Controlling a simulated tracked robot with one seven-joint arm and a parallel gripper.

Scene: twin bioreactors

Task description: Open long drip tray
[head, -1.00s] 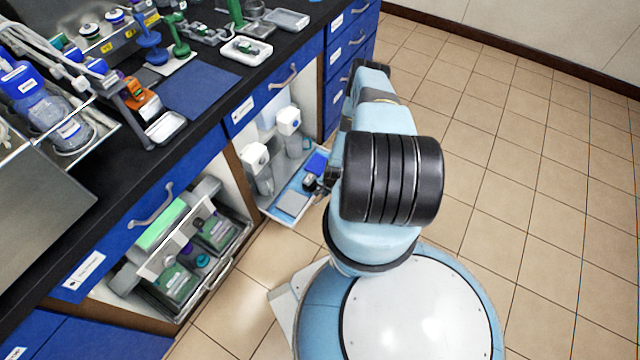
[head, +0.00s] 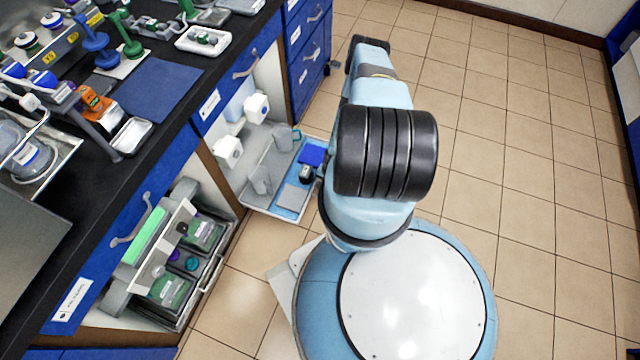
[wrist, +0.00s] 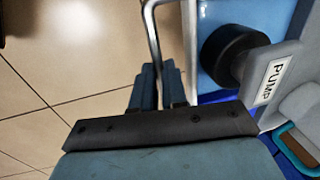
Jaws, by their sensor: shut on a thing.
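The long drip tray (head: 253,206) is a shallow light-blue tray, partly pulled out of the lower cabinet opening. Its rim (wrist: 190,45) shows in the wrist view, with a metal bar handle (wrist: 151,30) beside it. My gripper (wrist: 158,75) is shut on this handle, its fingers at the handle's lower end. The exact contact is partly hidden. In the head view my arm hides the gripper. A grey body labelled PUMP with a black round part (wrist: 235,55) sits in the tray. A blue block (head: 312,155) and grey pieces also stand in it.
Two white blocks (head: 228,151) are inside the cabinet behind the tray. To the left, another open drawer (head: 212,272) holds green-labelled containers. The bench (head: 75,190) above carries lab gear. The tiled floor at right is clear.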

